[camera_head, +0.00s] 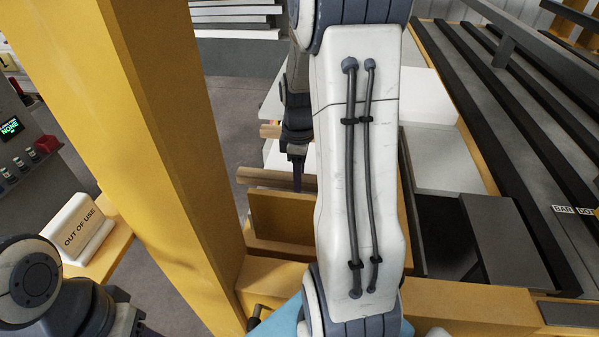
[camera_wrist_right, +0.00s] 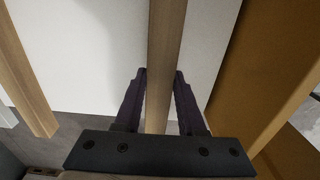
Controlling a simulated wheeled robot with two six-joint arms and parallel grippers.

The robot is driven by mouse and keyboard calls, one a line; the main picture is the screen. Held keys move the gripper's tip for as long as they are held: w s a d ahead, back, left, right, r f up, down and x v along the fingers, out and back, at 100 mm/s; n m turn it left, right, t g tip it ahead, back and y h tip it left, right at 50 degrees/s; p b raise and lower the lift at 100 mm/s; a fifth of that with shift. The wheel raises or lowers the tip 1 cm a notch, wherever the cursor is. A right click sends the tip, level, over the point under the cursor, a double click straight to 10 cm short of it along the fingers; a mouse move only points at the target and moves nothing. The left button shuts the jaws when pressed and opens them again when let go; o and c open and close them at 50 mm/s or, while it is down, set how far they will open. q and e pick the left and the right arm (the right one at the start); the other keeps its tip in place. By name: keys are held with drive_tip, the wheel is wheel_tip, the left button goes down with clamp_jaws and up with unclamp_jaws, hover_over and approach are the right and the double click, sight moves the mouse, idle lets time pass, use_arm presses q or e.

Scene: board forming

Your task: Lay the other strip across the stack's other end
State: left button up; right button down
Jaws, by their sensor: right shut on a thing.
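My right gripper (camera_head: 297,180) points down over the white board stack (camera_head: 273,155), partly hidden behind my right arm. In the right wrist view its two dark fingers (camera_wrist_right: 160,100) are shut on a wooden strip (camera_wrist_right: 166,45), one on each side. The held strip (camera_head: 272,179) lies along the stack's near end in the head view. I cannot tell if it touches the white top board (camera_wrist_right: 110,60). Another wooden strip (camera_head: 270,131) lies across the stack's far end and shows at left in the wrist view (camera_wrist_right: 28,75). My left gripper is out of view.
A yellow post (camera_head: 150,130) stands left of the stack. A yellow box-like frame (camera_head: 280,215) is just in front of the held strip. A dark slatted rack (camera_head: 520,120) fills the right. An "OUT OF USE" block (camera_head: 80,228) sits on a ledge at left.

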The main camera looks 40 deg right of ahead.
drive_tip(key=shift+f, duration=0.65)
drive_tip(key=shift+c, duration=0.5)
unclamp_jaws()
wheel_tip(320, 180, up, 10)
drive_tip(key=shift+r+b, duration=0.25)
drive_tip(key=shift+b, duration=0.6)
